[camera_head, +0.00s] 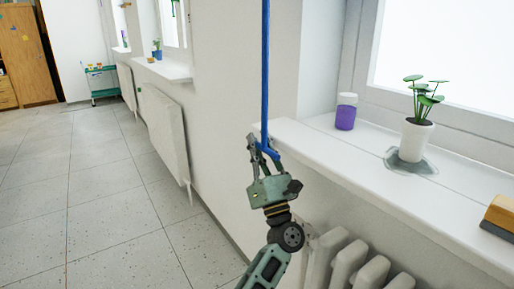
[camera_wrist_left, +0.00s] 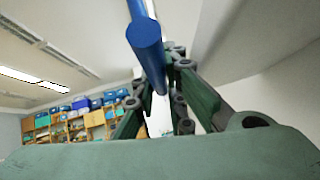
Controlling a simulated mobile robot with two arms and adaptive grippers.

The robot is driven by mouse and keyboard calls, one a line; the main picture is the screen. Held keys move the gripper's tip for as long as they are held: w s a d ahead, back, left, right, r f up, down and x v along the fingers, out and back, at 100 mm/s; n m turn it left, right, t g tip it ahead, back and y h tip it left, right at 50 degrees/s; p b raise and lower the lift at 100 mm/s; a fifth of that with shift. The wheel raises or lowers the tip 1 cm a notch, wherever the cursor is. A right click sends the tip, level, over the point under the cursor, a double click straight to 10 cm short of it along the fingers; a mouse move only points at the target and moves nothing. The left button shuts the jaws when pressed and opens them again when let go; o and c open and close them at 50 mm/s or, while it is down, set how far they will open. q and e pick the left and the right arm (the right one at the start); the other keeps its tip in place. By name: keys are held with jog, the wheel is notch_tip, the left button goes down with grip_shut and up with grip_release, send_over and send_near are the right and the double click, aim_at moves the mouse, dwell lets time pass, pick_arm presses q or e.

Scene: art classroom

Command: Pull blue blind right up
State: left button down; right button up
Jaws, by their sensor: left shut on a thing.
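A blue rod (camera_head: 265,75) hangs straight down from the top of the head view, in front of the wall left of the near window. Its lower end widens into a blue handle. My left gripper (camera_head: 263,148) is shut on the lower part of the rod, beside the sill's left corner. In the left wrist view the blue rod (camera_wrist_left: 146,40) runs up and away between the fingers (camera_wrist_left: 160,100). The blind itself is not in view. My right gripper is not in view.
The tiled floor (camera_head: 90,190) at left is clear. A green cart (camera_head: 103,85) stands far back.

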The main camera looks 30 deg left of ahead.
pick_arm(q)
jog(key=c, duration=2.1)
grip_release()
jog(key=shift+s, duration=0.1)
jog(key=shift+f, duration=0.1)
jog(key=v, duration=1.2)
jog(key=shift+a, duration=0.1)
